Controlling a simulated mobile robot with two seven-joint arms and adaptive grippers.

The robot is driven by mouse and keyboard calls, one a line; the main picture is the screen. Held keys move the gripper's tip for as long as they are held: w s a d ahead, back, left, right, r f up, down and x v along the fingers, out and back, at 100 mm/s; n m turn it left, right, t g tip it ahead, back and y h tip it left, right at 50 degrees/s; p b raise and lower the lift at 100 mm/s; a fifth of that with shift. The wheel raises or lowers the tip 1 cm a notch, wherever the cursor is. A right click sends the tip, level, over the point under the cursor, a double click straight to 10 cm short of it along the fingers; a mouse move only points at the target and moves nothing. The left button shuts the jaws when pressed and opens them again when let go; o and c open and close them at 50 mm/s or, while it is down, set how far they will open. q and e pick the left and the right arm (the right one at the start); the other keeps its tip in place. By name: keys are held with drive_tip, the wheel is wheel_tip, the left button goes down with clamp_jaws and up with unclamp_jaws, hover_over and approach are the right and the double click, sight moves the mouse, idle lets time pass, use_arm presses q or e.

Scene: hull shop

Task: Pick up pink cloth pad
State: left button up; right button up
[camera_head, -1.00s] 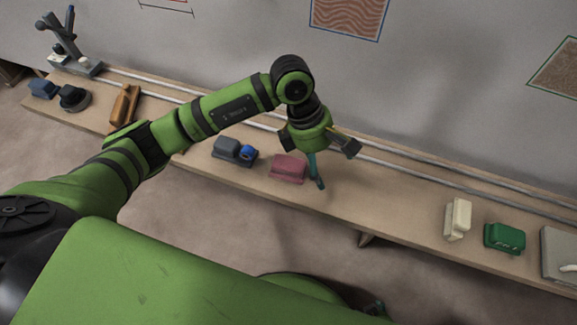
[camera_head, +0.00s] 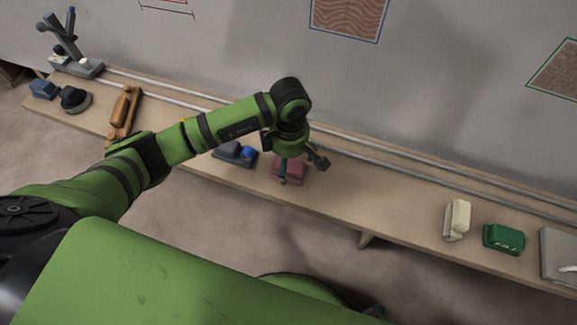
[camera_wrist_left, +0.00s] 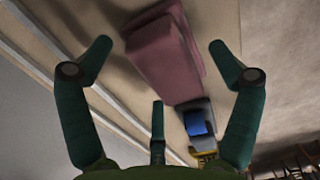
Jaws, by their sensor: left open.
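The pink cloth pad (camera_head: 297,170) lies on the long wooden bench, right of a dark grey block with a blue part. My left gripper (camera_head: 288,172) is above the pad in the head view, with a finger in front of part of it. In the left wrist view the pad (camera_wrist_left: 165,58) shows large between and beyond the spread green fingers of my left gripper (camera_wrist_left: 160,75). The fingers are open and hold nothing. Whether any finger touches the pad I cannot tell. My right gripper does not show.
The grey block with the blue part (camera_head: 234,153) stands close left of the pad. A cream block (camera_head: 457,218) and a green box (camera_head: 503,238) are farther right on the bench (camera_head: 375,205). Pale rails run along the bench's back by the wall. The bench between pad and cream block is clear.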

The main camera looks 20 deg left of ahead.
sight(290, 160)
use_arm(q)
drive_tip(key=c, duration=1.3)
drive_tip(key=shift+o, duration=0.2)
drive_tip(key=shift+r, duration=0.1)
drive_tip(key=shift+r, duration=0.6)
wheel_tip(290, 160, up, 3)
drive_tip(key=w+d+r+b, duration=0.1)
drive_tip(key=w+d+r, duration=0.1)
drive_tip(key=d+r, duration=0.4)
drive_tip(key=shift+d+r, duration=0.35)
drive_tip(key=shift+d, duration=2.4)
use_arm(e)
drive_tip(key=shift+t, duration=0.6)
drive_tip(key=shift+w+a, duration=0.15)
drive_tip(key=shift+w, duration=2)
